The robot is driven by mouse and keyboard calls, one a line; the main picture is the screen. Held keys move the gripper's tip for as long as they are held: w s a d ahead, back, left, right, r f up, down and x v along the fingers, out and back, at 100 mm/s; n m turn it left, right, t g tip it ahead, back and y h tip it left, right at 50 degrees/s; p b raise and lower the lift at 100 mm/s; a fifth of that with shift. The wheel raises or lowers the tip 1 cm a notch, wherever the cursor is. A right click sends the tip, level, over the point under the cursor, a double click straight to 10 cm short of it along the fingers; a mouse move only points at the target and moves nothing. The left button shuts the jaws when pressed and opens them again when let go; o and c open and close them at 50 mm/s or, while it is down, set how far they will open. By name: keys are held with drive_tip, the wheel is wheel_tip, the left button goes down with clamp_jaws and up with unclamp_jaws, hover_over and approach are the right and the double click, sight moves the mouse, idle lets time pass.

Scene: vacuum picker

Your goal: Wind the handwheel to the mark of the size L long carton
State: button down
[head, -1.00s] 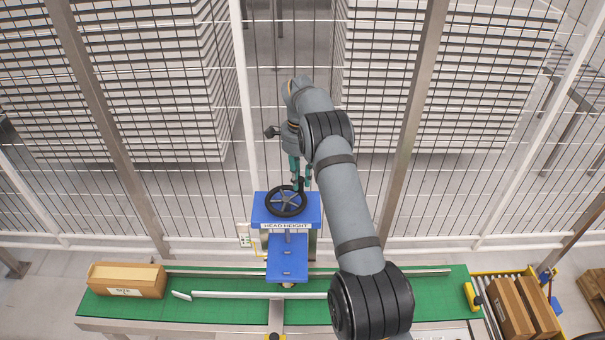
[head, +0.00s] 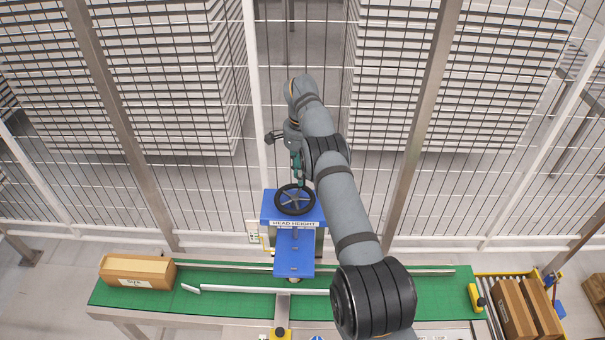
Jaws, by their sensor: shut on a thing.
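The black spoked handwheel (head: 295,200) lies on top of the blue head-height unit (head: 268,212), above a plate reading HEAD HEIGHT (head: 294,224). My gripper (head: 301,181) reaches down with teal fingers at the far rim of the wheel. It is shut on the wheel's handle, which the fingers and my arm mostly hide. A long brown carton (head: 137,271) stands on the green conveyor at the left; its label starts with SIZE, but the letter is too small to read. No scale or size mark is readable.
The green conveyor belt (head: 230,306) runs across the front with a white guide rail (head: 262,291). Brown cartons (head: 514,308) stand on rollers at the right. A wire fence stands behind the unit, with stacked pallets beyond. My arm covers the area right of the wheel.

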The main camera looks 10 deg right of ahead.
idle(0.3)
drive_tip(key=c, duration=1.7)
unclamp_jaws()
drive_tip(key=shift+o, duration=0.2)
drive_tip(key=shift+s+d, duration=0.1)
